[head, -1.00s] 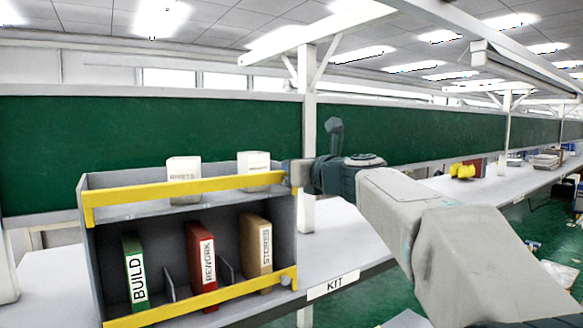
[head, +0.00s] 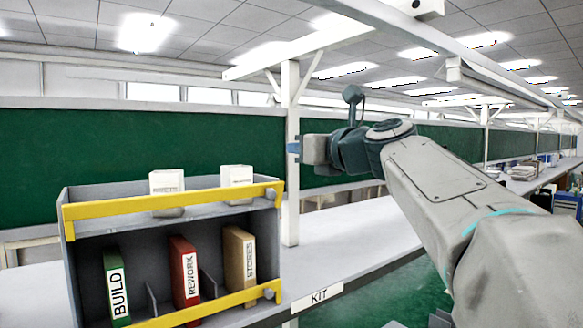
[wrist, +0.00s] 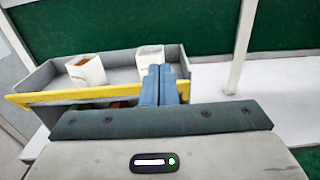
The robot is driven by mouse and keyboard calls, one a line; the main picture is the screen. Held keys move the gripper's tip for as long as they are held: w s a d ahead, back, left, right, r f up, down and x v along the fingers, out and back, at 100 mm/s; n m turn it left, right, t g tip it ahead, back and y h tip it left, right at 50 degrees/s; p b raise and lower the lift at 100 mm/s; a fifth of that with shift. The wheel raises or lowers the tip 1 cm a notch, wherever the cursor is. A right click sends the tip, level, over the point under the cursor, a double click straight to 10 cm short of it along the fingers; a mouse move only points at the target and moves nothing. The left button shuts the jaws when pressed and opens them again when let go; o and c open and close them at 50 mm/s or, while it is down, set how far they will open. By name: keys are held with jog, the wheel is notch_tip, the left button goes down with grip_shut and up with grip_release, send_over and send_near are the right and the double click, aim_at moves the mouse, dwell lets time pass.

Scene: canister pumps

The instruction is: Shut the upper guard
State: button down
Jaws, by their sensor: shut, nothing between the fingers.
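The upper guard (head: 170,204) is a yellow bar across the front of the upper shelf of a grey rack (head: 72,270). It spans from the left side to a grey knob at the right end. It also shows in the wrist view (wrist: 75,97), where my fingers cover its right part. My gripper (head: 293,147) is shut and empty, with blue fingertips above the right end of the guard. In the head view it looks clear of the bar. In the wrist view the gripper (wrist: 160,85) overlaps the rack's right end, so the exact gap cannot be told.
Two white cartons (head: 167,190) (head: 236,183) stand on the upper shelf behind the guard. The lower guard (head: 215,306) crosses in front of several binders (head: 184,272). A white post (head: 290,215) rises beside the rack on the right. The bench (head: 350,230) right of it is clear.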

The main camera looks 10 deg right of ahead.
jog(key=s+f+m+y+b, duration=0.25)
jog(key=f+m+b, duration=0.35)
jog(key=f+m, duration=0.3)
jog(key=m+t+b, duration=0.3)
jog(key=m+b, duration=0.1)
jog(key=m, duration=0.5)
send_near(274, 191)
jog(key=shift+h, duration=0.45)
jog(key=x, duration=0.2)
jog(key=p+x, duration=0.1)
jog(key=x, duration=0.1)
jog(key=p+x, duration=0.1)
jog(key=x, duration=0.1)
jog(key=shift+w+a+f, duration=0.2)
jog(key=shift+w+a, duration=0.1)
jog(key=shift+a, duration=0.15)
jog(key=shift+r, duration=0.1)
jog(key=shift+w+a+r+p, duration=0.1)
jog(key=shift+w+r+p, duration=0.1)
jog(key=shift+r+p, duration=0.6)
jog(key=shift+w+a+r+p, duration=0.25)
jog(key=shift+w+p, duration=0.2)
jog(key=shift+p, duration=0.55)
jog(key=shift+s, duration=0.1)
